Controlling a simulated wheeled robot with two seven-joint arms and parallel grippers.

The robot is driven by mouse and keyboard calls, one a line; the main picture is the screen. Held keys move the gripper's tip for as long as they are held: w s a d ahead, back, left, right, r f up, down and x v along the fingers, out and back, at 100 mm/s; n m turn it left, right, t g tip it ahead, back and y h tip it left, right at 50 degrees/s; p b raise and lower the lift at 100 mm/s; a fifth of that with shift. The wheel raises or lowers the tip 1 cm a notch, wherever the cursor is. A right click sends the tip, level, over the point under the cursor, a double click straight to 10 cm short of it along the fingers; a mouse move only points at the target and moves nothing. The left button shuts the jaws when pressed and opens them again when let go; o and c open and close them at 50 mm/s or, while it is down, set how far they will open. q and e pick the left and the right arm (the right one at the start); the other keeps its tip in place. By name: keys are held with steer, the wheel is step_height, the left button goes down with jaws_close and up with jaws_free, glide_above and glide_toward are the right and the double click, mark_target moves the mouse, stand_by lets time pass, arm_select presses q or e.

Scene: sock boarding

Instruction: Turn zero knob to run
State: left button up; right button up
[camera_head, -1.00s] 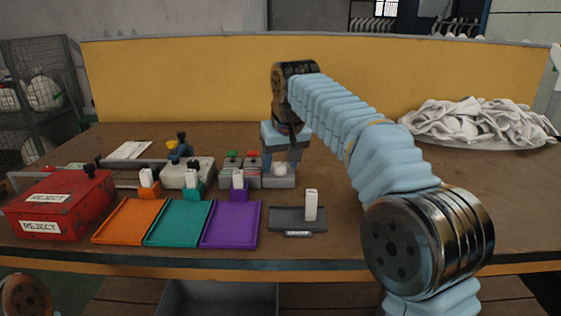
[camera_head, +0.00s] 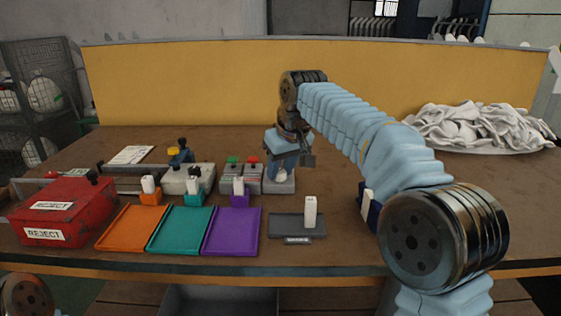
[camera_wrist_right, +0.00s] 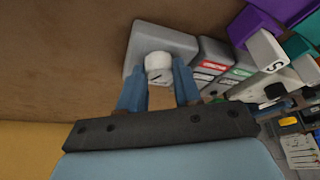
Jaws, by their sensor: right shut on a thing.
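The zero knob is a small white round knob (camera_wrist_right: 158,66) with a dark mark on top. It sits on a grey box (camera_wrist_right: 178,42), which also shows in the head view (camera_head: 282,187). My right gripper (camera_wrist_right: 157,80) has its two blue fingers on either side of the knob and is shut on it. In the head view my right gripper (camera_head: 284,166) is turned at an angle over the box and largely hides the knob. My left gripper is out of view.
Two grey boxes with a green button (camera_head: 233,160) and a red button (camera_head: 253,159) stand close left of the knob box. Orange (camera_head: 130,230), teal (camera_head: 178,232) and purple (camera_head: 231,233) trays lie in front. A red REJECT box (camera_head: 65,212) stands left. White socks (camera_head: 478,125) lie back right.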

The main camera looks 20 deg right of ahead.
steer(key=shift+d+r+n+y+p, duration=0.2)
steer(key=shift+n+y+p, duration=0.1)
steer(key=shift+n+p, duration=0.5)
steer(key=n+y, duration=0.1)
steer(key=n, duration=0.2)
steer(key=shift+w+f+g+p, duration=0.1)
steer(key=shift+f+g+p, duration=0.05)
steer(key=shift+g+p, duration=0.15)
steer(key=n, duration=0.2)
steer(key=n+g+y, duration=0.1)
steer(key=n, duration=0.2)
steer(key=shift+w+g, duration=0.15)
steer(key=shift+g, duration=0.15)
steer(key=n+g, duration=0.1)
steer(key=n, duration=0.2)
steer(key=n+g, duration=0.1)
steer(key=n, duration=0.1)
steer(key=shift+n+y, duration=0.4)
steer(key=o, duration=1)
steer(key=shift+o, duration=0.2)
